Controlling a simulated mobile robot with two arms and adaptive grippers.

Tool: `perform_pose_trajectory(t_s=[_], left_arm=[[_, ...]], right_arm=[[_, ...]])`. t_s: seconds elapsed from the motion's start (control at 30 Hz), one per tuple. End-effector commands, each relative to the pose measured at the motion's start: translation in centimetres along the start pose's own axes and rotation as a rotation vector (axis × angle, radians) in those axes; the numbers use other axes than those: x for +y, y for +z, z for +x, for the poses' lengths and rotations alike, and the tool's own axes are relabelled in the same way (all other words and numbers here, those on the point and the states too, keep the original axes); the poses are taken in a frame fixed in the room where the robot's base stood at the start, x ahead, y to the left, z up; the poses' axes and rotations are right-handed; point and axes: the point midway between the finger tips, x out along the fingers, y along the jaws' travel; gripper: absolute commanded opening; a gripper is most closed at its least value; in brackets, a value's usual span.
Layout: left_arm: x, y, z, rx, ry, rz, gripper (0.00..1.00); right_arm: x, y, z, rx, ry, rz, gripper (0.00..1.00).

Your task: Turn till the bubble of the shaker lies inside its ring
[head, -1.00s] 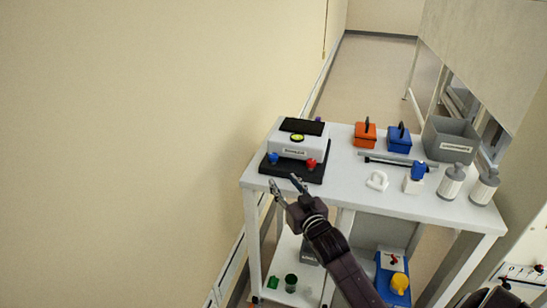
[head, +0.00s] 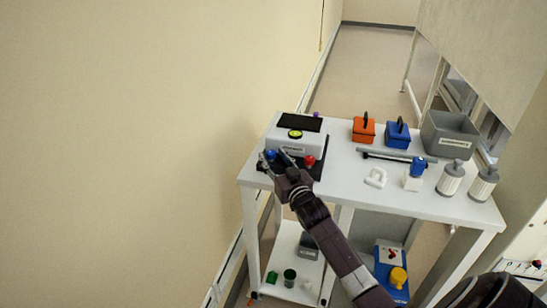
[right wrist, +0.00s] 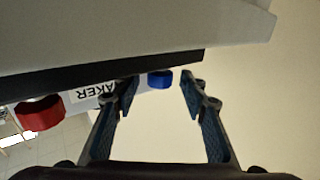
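The shaker (head: 301,141) is a white box with a dark top on a black base, at the left end of the white table. Its round yellow-green bubble level (head: 295,134) faces up; the bubble is too small to place against the ring. A blue knob (head: 271,155) and a red knob (head: 310,161) sit at its front corners. My right gripper (head: 276,156) is open at the blue knob. In the right wrist view the blue knob (right wrist: 160,79) shows beyond and between the open fingers, and the red knob (right wrist: 40,112) is off to the left. My left gripper is not in view.
On the white table (head: 345,182) stand an orange box (head: 364,130), a blue box (head: 398,136), a grey bin (head: 449,136) and two bottles (head: 451,180). A lower shelf holds small cups and a blue device (head: 391,270). A wall is close on the left.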

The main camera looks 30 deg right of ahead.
Motion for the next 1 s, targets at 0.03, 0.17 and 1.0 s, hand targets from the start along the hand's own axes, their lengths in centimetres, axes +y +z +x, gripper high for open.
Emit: perform_pose_trajectory(t_s=[0.03, 0.17, 1.0], left_arm=[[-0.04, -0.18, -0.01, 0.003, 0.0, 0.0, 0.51], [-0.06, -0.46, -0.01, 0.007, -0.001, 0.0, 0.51], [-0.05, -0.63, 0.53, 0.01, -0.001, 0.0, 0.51]], right_arm=[[0.01, 0.04, 0.11, -0.001, 0.0, 0.0, 0.4], [0.01, 0.06, 0.15, -0.001, 0.0, 0.0, 0.4], [-0.32, -0.26, 0.28, 0.012, 0.073, 0.007, 0.0]])
